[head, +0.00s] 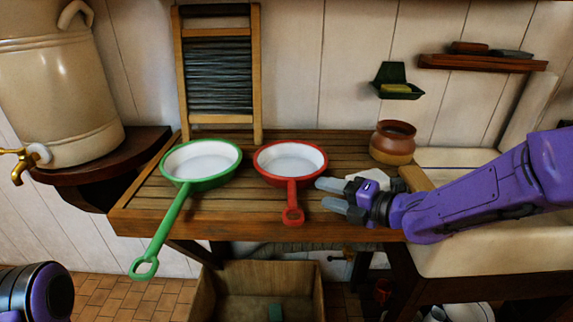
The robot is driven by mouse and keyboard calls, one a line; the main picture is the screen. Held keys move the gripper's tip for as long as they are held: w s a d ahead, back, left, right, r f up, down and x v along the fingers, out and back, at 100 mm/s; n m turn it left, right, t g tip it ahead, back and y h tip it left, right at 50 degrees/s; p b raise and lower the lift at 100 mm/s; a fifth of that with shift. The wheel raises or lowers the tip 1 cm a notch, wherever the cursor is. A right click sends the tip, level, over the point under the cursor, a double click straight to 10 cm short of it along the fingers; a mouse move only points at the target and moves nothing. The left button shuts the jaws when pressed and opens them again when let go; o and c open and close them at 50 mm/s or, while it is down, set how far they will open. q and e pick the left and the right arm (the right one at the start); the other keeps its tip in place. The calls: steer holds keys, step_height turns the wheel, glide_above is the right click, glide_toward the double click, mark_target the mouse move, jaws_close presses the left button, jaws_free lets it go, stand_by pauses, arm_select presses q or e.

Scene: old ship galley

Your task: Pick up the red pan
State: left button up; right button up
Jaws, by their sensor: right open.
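The red pan (291,160) sits on the slatted wooden counter, with a white inside and its red handle pointing toward the front edge. My right gripper (325,194) comes in from the right, just to the right of the red handle. Its grey fingers are apart and point left toward the handle, with nothing visible between them. I cannot tell whether a finger touches the handle. At the lower left, a purple and black part of my left arm shows, but its gripper is out of view.
A green pan (201,158) stands left of the red pan, its long handle overhanging the front edge. A brown pot (393,142) stands at the back right beside the sink (480,258). A washboard (219,80) leans on the wall. A wooden crate (204,295) is below the counter (235,222).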

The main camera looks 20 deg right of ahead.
mark_target(298, 187)
steer(key=p+x, duration=0.1)
steer(key=x, duration=0.3)
steer(key=p+x, duration=0.2)
steer(key=x, duration=0.3)
steer(key=shift+s+a, duration=0.25)
steer(key=shift+r, duration=0.1)
jaws_close()
